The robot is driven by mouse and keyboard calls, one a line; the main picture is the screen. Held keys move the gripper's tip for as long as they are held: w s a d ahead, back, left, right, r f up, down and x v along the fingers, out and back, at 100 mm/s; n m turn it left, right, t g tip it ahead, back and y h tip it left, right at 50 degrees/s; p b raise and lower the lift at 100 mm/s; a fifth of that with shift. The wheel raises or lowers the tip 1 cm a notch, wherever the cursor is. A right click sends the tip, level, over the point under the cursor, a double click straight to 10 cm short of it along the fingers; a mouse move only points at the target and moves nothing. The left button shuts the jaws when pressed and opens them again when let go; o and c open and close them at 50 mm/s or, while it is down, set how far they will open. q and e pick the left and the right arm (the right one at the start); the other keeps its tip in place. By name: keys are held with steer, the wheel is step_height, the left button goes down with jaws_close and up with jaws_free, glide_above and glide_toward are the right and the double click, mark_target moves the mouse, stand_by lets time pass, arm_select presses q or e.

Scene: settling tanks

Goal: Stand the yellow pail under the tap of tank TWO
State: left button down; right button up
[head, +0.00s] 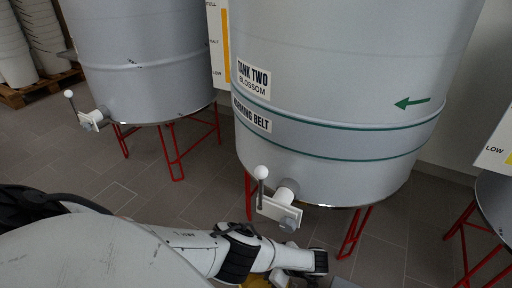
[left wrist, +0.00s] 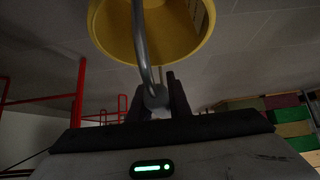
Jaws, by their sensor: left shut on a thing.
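Tank TWO (head: 340,100) stands at the centre right of the head view, labelled "TANK TWO BLOSSOM" and "WARMING BELT". Its tap (head: 276,208), white with a ball-topped lever, sticks out low at the front. My left gripper (head: 300,272) is just below and in front of this tap. In the left wrist view my left gripper (left wrist: 160,98) is shut on the metal handle of the yellow pail (left wrist: 185,45), which hangs from it. Only a yellow sliver of the pail (head: 256,282) shows at the bottom of the head view; the arm hides the rest. My right gripper is out of view.
Another tank (head: 140,60) with its own tap (head: 92,120) stands at the left. Red stand legs (head: 355,232) are below tank TWO. White stacked pails (head: 30,40) stand on a pallet at far left. A third tank's edge (head: 495,205) is at right. Tiled floor between is clear.

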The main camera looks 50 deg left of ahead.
arm_select(q)
steer(key=c, duration=1.6)
jaws_free()
steer(key=shift+c, duration=0.2)
steer(key=shift+r, duration=0.1)
